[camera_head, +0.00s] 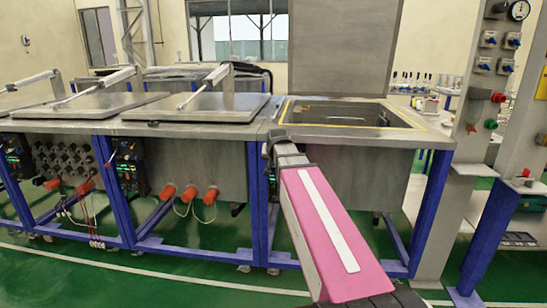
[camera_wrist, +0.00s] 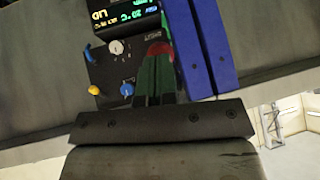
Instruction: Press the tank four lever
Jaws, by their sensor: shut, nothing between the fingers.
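In the head view several small blue-handled levers (camera_head: 487,40) sit on the grey panel at the right. I cannot read which one is tank four's. My gripper (camera_head: 268,142) is at the end of my pink arm, by the front edge of the tank bench, mostly hidden by the wrist. In the wrist view my gripper (camera_wrist: 158,80) is shut and empty, its fingers pointing at a dark control box (camera_wrist: 112,68). The box carries a lit display, knobs, a blue handle (camera_wrist: 88,53) and a red button (camera_wrist: 160,49) close to the fingertips. Contact cannot be told.
The right tank (camera_head: 350,116) has its lid (camera_head: 345,45) raised. Flat lids (camera_head: 200,106) cover the tanks to the left. A blue leg (camera_wrist: 216,40) stands beside the control box. Green and red buttons (camera_head: 490,124) sit below the levers. Green floor is clear in front.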

